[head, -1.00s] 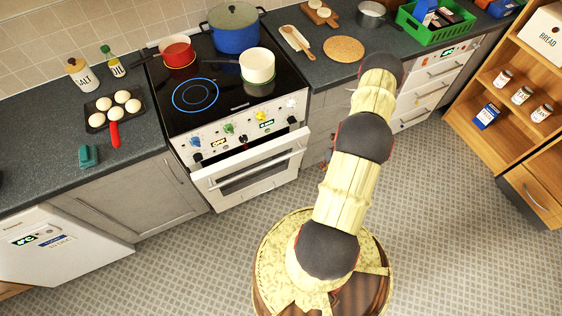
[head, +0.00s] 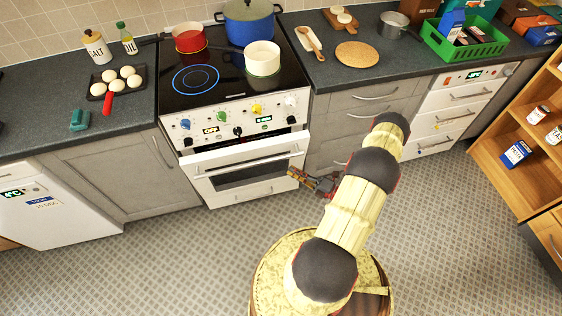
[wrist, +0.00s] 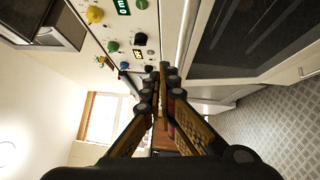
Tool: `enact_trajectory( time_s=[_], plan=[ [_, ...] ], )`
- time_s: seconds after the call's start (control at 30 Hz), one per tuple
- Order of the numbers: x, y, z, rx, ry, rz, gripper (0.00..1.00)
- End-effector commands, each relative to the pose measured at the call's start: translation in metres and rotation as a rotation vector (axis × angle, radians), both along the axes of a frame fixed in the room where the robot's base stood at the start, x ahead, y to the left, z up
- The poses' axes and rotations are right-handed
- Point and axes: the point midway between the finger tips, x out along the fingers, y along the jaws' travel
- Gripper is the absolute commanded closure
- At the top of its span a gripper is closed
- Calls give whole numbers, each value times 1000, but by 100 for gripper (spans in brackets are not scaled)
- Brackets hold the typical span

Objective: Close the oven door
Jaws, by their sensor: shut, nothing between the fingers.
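The white oven door (head: 199,184) is on the front of the stove (head: 230,103), below the control panel. It leans slightly outward, with a dark gap along its top edge. Its bar handle (head: 232,167) runs across the upper part. My gripper (head: 291,171) is shut and empty at the right end of the door, near the handle. In the wrist view, my shut fingertips (wrist: 163,68) lie close to the door's pale top edge, with the dark door glass (wrist: 235,35) to the right. Whether they touch the door cannot be told.
The control panel (head: 236,120) with several knobs is just above the door. A blue pot (head: 249,27), a red pan (head: 188,40) and a white pot (head: 262,60) stand on the cooktop. Drawers (head: 360,117) are to the right. The tiled floor (head: 190,255) before the oven is clear.

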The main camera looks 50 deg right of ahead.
Motion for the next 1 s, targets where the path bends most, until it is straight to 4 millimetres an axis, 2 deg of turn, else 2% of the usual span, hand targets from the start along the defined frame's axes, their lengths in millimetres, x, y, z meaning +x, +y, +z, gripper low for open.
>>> enact_trajectory(
  time_s=[0.17, 0.57, 0.6, 0.8, 1.0],
  plan=[
    [23, 8, 1, -1, 1, 7, 100],
    [93, 25, 7, -2, 3, 7, 100],
    [99, 21, 8, -5, 1, 4, 100],
    [119, 7, 11, -4, 3, 3, 100],
    [126, 3, 13, -2, 4, 2, 100]
  ],
)
